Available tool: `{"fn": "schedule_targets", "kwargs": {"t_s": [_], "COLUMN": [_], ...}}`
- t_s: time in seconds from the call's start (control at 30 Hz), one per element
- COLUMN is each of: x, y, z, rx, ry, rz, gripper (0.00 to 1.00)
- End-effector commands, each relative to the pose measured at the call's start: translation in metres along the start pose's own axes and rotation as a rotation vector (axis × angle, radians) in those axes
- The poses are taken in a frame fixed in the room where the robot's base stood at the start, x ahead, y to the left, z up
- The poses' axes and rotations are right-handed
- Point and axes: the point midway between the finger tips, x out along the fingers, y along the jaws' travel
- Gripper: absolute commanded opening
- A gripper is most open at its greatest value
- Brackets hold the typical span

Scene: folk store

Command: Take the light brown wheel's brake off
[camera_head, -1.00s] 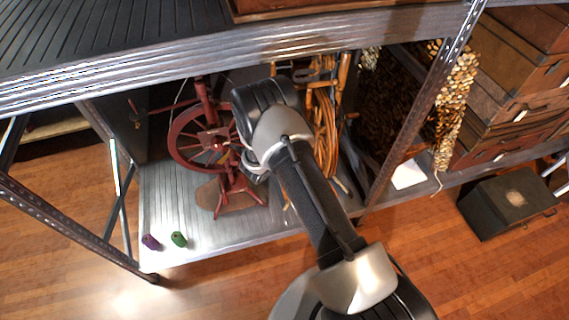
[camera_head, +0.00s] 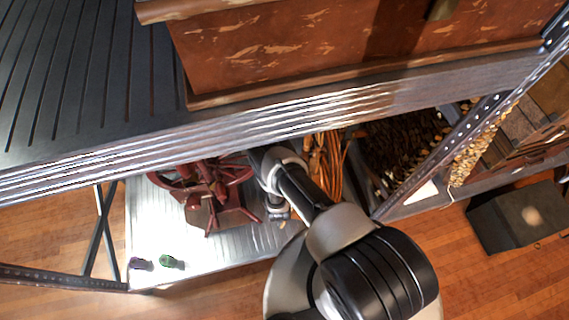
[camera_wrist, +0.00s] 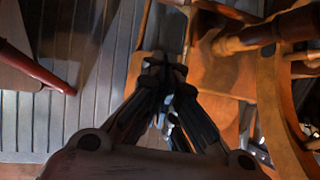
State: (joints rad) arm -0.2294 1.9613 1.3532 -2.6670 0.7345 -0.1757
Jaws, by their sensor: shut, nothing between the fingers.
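The light brown spinning wheel (camera_head: 330,158) stands on the lower shelf, partly hidden by the upper shelf edge and my arm. In the wrist view, its curved rim and turned parts (camera_wrist: 272,95) fill the right side. My gripper (camera_wrist: 165,68) is shut and empty, with its fingertips over or against a light brown wooden part at the picture's middle. Whether they touch it is unclear. I cannot make out the brake for certain.
A dark red spinning wheel (camera_head: 207,190) stands left of my arm; its foot (camera_wrist: 45,78) shows in the wrist view. The upper shelf edge (camera_head: 270,120) hangs over the work. Purple (camera_head: 138,263) and green (camera_head: 171,261) small items lie at the lower shelf's front left.

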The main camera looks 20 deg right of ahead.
Motion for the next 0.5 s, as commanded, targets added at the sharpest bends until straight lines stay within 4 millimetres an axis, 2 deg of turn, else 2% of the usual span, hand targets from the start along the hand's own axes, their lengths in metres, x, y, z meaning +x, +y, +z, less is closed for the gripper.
{"fn": "schedule_targets", "kwargs": {"t_s": [0.13,0.23,0.5], "x": [0.007,0.022,0.081], "y": [0.0,0.0,0.001], "z": [-0.005,-0.005,-0.006], "rx": [-0.004,-0.002,-0.001], "ry": [0.005,0.004,0.002], "rz": [0.002,0.001,0.0], "gripper": [0.0,0.0,0.0]}}
